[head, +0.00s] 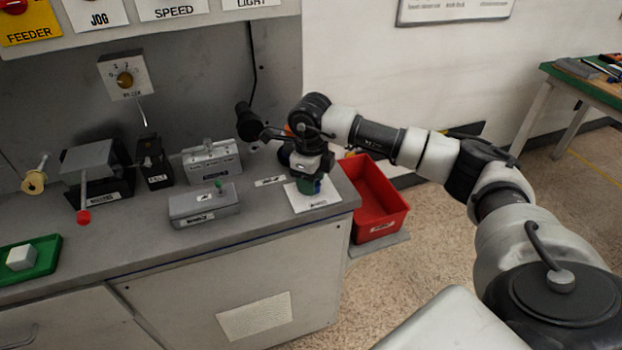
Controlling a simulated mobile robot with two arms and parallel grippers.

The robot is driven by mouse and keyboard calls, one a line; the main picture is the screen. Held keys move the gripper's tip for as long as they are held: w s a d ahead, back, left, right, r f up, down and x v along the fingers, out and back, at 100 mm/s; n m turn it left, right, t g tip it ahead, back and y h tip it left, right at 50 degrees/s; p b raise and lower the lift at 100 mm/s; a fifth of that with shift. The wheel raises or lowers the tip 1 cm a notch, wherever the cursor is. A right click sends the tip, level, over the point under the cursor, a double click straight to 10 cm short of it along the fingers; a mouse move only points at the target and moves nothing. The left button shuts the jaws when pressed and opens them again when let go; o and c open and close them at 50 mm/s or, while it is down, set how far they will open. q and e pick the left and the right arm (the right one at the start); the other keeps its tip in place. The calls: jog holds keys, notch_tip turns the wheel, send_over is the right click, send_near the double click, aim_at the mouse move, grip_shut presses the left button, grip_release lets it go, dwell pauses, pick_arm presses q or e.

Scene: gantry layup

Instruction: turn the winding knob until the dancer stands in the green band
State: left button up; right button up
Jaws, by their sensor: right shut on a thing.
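My right gripper (309,176) reaches in from the right and points down at the right end of the grey bench. It is shut on a small dark green, round piece (308,187) just over a white labelled plate (325,199). The jaws hide most of this piece, so I cannot tell if it is the winding knob. A brass knob (124,80) sits on a white numbered dial on the back panel, apart from my gripper. I cannot make out the dancer or its green band. My left gripper is not in view.
A red bin (378,200) stands right of the bench. A grey block with a green button (205,206), a grey labelled unit (212,163) and a red-tipped lever (84,200) are left of my gripper. A green tray (45,262) is at the far left. The bench front is clear.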

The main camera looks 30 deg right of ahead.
dwell(0.5)
jog(key=o, duration=0.9)
notch_tip(320, 180, up, 11)
jog(key=shift+f+b, duration=0.1)
jog(key=shift+b, duration=0.2)
